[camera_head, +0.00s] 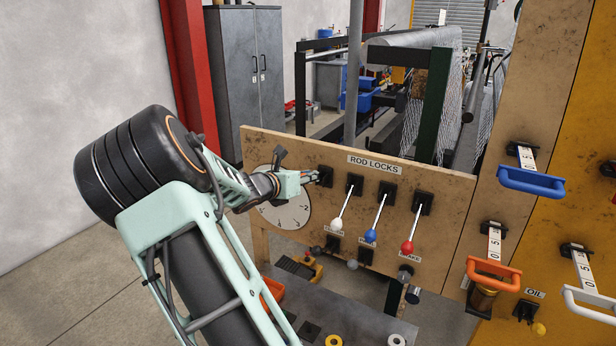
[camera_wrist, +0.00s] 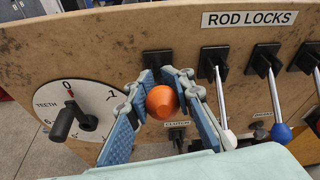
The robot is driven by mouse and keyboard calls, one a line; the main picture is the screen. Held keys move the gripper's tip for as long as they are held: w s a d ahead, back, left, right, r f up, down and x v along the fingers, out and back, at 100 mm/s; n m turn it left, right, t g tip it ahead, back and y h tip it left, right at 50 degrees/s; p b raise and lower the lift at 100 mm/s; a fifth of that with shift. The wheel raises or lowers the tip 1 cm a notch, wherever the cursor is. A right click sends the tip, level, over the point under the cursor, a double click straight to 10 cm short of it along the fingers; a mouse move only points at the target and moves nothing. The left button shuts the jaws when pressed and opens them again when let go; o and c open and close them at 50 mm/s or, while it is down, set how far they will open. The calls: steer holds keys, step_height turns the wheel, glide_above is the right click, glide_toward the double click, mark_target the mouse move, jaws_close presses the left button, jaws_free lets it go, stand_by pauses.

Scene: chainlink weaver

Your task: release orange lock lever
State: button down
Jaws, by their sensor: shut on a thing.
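The orange lock lever's ball knob (camera_wrist: 161,102) sits between the two fingers of my gripper (camera_wrist: 163,104) in the wrist view. The fingers are closed against its sides. Its shaft is mostly hidden behind the knob, and its black mount (camera_wrist: 157,62) shows just above. In the head view my gripper (camera_head: 308,176) is at the leftmost lever of the row, in front of its black mount (camera_head: 325,174); the orange knob is hidden there. The lever seems to point out toward the wrist camera.
A TEETH dial (camera_wrist: 72,108) with a black crank is close on the left. Smaller knobs sit below. Open floor lies left.

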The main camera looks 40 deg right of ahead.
steer(key=shift+s+d, duration=0.15)
stand_by(0.4)
steer(key=c, duration=1.7)
jaws_free()
steer(key=shift+d, duration=0.1)
steer(key=shift+a, duration=0.3)
steer(key=v, duration=1.1)
steer(key=shift+s+a+r, duration=0.1)
steer(key=shift+a+r, duration=0.05)
steer(key=shift+a, duration=0.15)
